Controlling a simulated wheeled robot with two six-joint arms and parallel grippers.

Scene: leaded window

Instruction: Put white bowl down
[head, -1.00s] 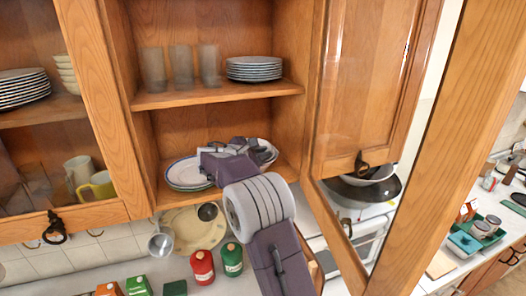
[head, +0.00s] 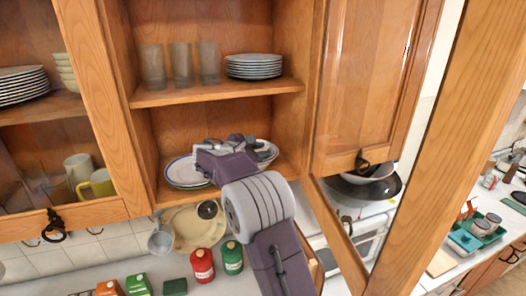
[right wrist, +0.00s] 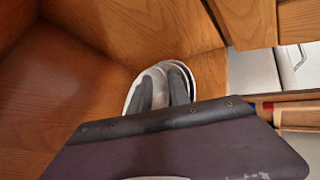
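My right gripper (head: 240,143) reaches into the lower shelf of the open cabinet. A white rounded dish, apparently the white bowl (head: 268,151), shows partly behind and right of its fingers. In the right wrist view, both grey fingers (right wrist: 162,88) lie over the pale bowl (right wrist: 133,92), with a narrow gap between them. Whether they grip its rim cannot be told. The gripper's body hides the near side of the bowl and its contact with the shelf. White plates (head: 181,173) lie left of the gripper on that shelf. My left gripper is out of view.
Glasses (head: 181,65) and stacked plates (head: 253,66) stand on the shelf (head: 205,93) above. The open cabinet door (head: 365,80) stands at right. Another pale bowl (head: 370,174) sits in a dark pan beyond it. Red and green canisters (head: 202,265) stand on the counter below.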

